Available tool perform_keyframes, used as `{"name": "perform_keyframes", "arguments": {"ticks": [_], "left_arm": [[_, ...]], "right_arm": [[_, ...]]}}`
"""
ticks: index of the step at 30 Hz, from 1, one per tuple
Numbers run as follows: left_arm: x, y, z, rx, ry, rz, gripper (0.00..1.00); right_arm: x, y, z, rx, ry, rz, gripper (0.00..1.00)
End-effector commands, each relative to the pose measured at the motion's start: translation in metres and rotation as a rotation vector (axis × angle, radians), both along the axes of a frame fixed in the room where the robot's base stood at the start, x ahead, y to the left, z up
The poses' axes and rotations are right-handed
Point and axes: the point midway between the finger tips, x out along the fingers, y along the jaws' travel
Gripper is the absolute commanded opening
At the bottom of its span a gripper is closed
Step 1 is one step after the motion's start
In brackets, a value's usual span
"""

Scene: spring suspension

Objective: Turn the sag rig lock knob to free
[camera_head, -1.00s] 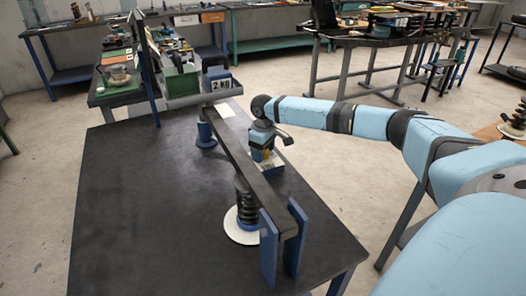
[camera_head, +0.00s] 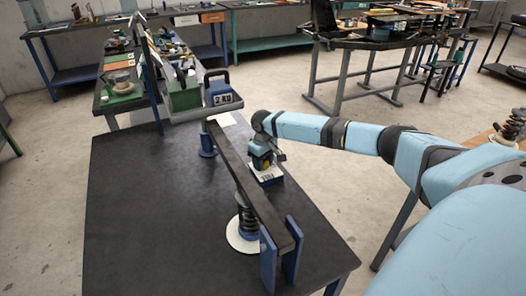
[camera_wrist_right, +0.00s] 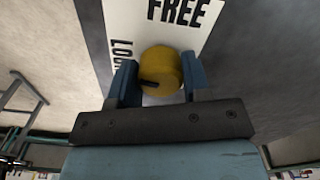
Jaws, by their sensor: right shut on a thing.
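The sag rig lock knob is a yellow round knob (camera_wrist_right: 160,70) on a white plate (camera_wrist_right: 190,22), with a dark pointer mark on its left side. "FREE" is printed above it and "LOCK" to its left in the right wrist view; the mark points left, towards the LOCK side. My right gripper (camera_wrist_right: 158,80) is shut on the knob, with one blue finger on each side. In the head view my right gripper (camera_head: 262,160) is over the plate (camera_head: 267,179) beside the rig's long dark beam (camera_head: 236,168). My left gripper is not in view.
The rig stands on a dark table (camera_head: 150,220). A black coil spring (camera_head: 247,220) is under the beam, on a white disc (camera_head: 240,243), near two blue uprights (camera_head: 268,262). The table's left side is clear.

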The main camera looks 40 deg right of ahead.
Motion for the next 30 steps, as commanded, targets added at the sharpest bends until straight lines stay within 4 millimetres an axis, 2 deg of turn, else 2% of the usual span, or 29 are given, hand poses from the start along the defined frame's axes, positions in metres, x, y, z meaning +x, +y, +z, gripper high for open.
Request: {"name": "perform_keyframes", "arguments": {"ticks": [1, 3, 21, 30], "left_arm": [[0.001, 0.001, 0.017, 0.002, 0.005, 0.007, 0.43], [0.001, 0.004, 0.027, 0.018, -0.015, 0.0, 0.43], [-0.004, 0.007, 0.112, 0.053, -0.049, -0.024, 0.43], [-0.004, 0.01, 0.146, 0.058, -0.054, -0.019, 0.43]], "right_arm": [[-0.001, 0.002, 0.011, 0.004, 0.004, -0.042, 0.2], [-0.001, 0.002, 0.011, 0.004, 0.004, -0.108, 0.2], [0.0, 0.003, 0.007, 0.004, 0.003, -0.681, 0.2], [0.001, 0.002, 0.006, 0.003, 0.002, -0.961, 0.2]]}}
